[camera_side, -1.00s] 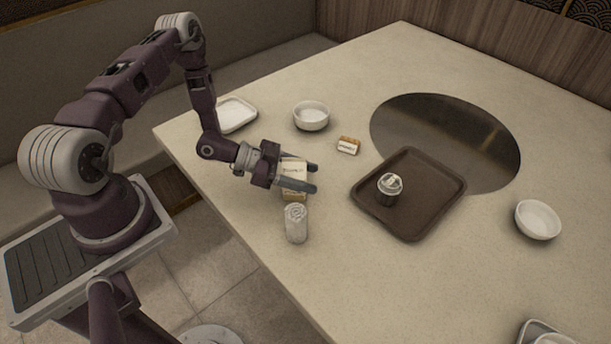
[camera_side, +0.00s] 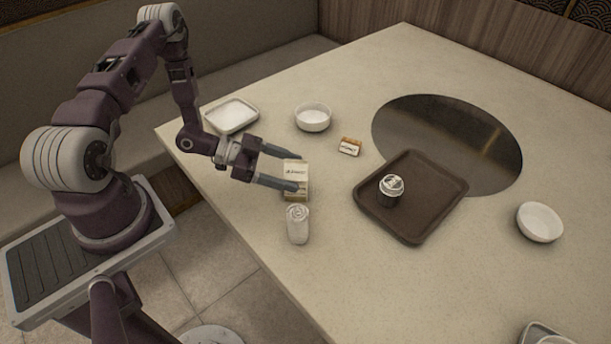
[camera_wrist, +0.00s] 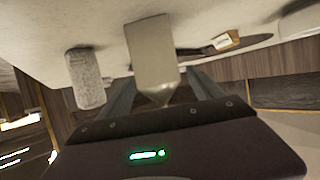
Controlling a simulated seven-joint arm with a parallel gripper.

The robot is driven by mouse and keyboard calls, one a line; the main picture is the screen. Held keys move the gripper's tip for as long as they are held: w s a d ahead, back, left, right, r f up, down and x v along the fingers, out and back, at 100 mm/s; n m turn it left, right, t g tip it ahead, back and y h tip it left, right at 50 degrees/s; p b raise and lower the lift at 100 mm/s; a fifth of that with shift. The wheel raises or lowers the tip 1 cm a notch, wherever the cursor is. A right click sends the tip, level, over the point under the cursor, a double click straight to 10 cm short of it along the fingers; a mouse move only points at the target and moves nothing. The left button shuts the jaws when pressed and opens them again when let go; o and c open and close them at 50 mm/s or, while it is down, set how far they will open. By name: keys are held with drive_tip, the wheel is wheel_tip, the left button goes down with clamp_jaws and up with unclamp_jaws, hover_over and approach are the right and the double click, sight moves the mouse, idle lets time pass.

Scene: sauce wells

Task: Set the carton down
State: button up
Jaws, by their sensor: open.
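The carton (camera_side: 296,181), cream with dark print and a tan lower part, stands upright on the table near its left edge. It also shows in the wrist view (camera_wrist: 153,52), ahead of my fingers. My gripper (camera_side: 288,170) is open, its fingertips close to the carton's near side in the side view. In the wrist view the fingers (camera_wrist: 158,88) lie apart on either side of the carton's end. I cannot tell whether a fingertip still touches it.
A brown tray (camera_side: 437,217) holds a dark cup (camera_side: 390,192). A small box (camera_side: 350,147), a white bowl (camera_side: 313,118), a white dish (camera_side: 232,116) and another bowl (camera_side: 539,222) stand around. The table between carton and tray is clear.

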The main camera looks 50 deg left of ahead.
drive_tip(key=v, duration=0.7)
drive_tip(key=w+a+r+g+y, duration=0.1)
drive_tip(key=w+a+r+y, duration=0.3)
drive_tip(key=w+a+y, duration=0.15)
wheel_tip(320, 180, up, 18)
drive_tip(key=n+g+y, duration=0.1)
drive_tip(key=n+y, duration=0.3)
drive_tip(key=y, duration=0.3)
drive_tip(key=s+d+r+n+g+h, duration=0.1)
drive_tip(key=s+d+r+n, duration=0.1)
drive_tip(key=s+d, duration=0.5)
drive_tip(key=s+d+r+n+g+h, duration=0.1)
drive_tip(key=s+d+r, duration=0.4)
drive_tip(key=s, duration=1)
drive_tip(key=d+n+h, duration=0.1)
drive_tip(key=d+n, duration=0.1)
drive_tip(key=d, duration=0.1)
drive_tip(key=shift+d+r, duration=0.3)
drive_tip(key=shift+d, duration=0.05)
